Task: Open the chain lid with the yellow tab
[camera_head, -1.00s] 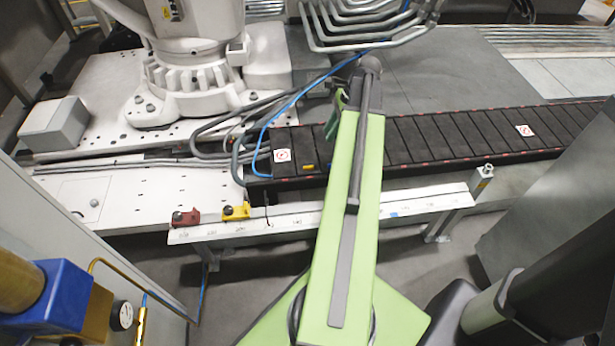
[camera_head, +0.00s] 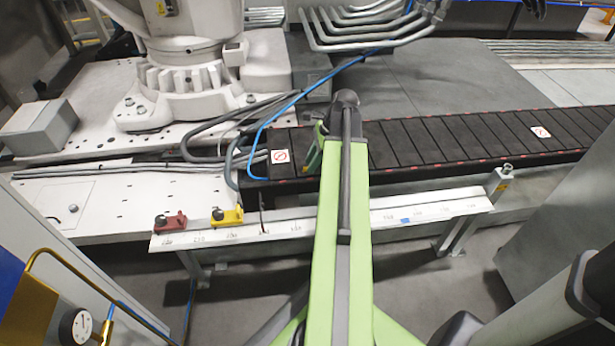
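The black cable chain (camera_head: 440,140) runs from centre left to the right edge, its top made of many flat lids. A lid near its left end carries a white label with a red sign (camera_head: 280,156). My gripper (camera_head: 314,153) is a small green part beside the far end of my arm, over the chain's left portion. It is mostly hidden, so its fingers and any contact with a lid cannot be made out.
A white rail with scale marks (camera_head: 290,222) runs in front of the chain, bearing a red clamp (camera_head: 171,222) and a yellow clamp (camera_head: 227,217). A blue hose (camera_head: 262,135) loops at the chain's left end. A white robot base (camera_head: 185,95) stands behind left.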

